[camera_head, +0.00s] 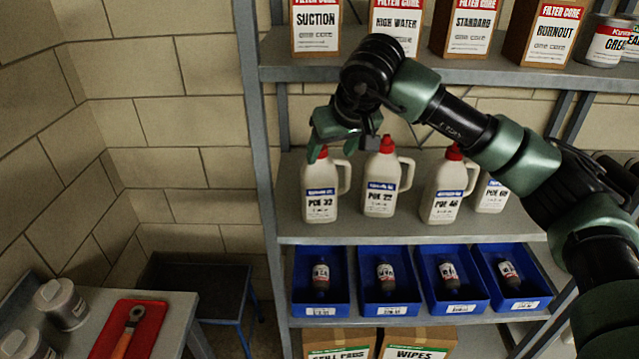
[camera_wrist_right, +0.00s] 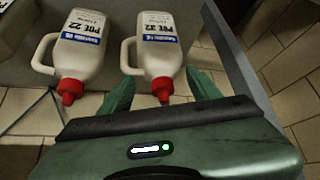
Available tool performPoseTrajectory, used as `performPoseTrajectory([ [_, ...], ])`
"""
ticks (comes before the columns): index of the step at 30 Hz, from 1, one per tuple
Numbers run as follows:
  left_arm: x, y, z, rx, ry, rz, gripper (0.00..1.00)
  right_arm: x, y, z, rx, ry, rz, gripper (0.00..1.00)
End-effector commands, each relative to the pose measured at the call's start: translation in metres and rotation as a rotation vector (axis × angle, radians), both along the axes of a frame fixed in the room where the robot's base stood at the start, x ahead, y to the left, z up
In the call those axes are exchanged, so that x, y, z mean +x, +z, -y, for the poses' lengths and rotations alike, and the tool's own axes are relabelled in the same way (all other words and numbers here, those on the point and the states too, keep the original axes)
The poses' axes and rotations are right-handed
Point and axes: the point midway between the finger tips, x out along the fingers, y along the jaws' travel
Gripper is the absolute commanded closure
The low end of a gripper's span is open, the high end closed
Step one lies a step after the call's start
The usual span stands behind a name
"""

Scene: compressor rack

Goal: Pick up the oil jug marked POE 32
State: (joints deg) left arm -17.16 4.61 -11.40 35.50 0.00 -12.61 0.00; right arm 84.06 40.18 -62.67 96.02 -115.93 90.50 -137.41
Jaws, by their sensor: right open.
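The jug marked POE 32 (camera_head: 320,192) is white with a red cap and a blue band. It stands upright at the left end of the middle shelf, beside the rack's post. My right gripper (camera_head: 342,147) is open and empty at the height of its cap. In the right wrist view the POE 32 jug (camera_wrist_right: 160,48) appears cap-down, with its red cap between the two green fingers of the gripper (camera_wrist_right: 161,92). Whether a finger touches it I cannot tell. My left gripper is not in view.
The POE 22 jug (camera_head: 381,188) stands close to the right, with more jugs (camera_head: 447,192) beyond. Filter core boxes (camera_head: 316,27) stand on the shelf above. Blue bins (camera_head: 320,285) sit below. A table with a red tray (camera_head: 128,330) is at lower left.

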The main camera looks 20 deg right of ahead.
Motion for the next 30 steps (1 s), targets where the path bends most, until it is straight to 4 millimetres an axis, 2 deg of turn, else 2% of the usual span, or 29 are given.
performPoseTrajectory([
  [5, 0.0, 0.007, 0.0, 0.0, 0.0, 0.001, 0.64, 0.012, 0.001, -0.002, 0.002, -0.001, 0.0, 0.38],
  [10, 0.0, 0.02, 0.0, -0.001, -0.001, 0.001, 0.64, 0.037, 0.003, -0.005, 0.002, -0.002, -0.002, 0.38],
  [12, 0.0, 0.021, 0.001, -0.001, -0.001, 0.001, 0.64, 0.043, -0.01, -0.005, 0.003, -0.001, -0.005, 0.38],
  [18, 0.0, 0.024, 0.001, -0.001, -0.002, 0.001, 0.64, 0.052, -0.025, -0.006, 0.001, 0.0, -0.001, 0.38],
  [24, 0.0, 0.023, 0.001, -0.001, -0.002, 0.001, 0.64, 0.052, -0.026, -0.006, 0.001, 0.001, 0.001, 0.38],
  [25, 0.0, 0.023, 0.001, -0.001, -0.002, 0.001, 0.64, 0.052, -0.026, -0.006, 0.001, 0.001, 0.001, 0.4],
  [30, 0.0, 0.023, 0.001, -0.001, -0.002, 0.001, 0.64, 0.052, -0.026, -0.006, 0.001, 0.0, 0.001, 0.88],
])
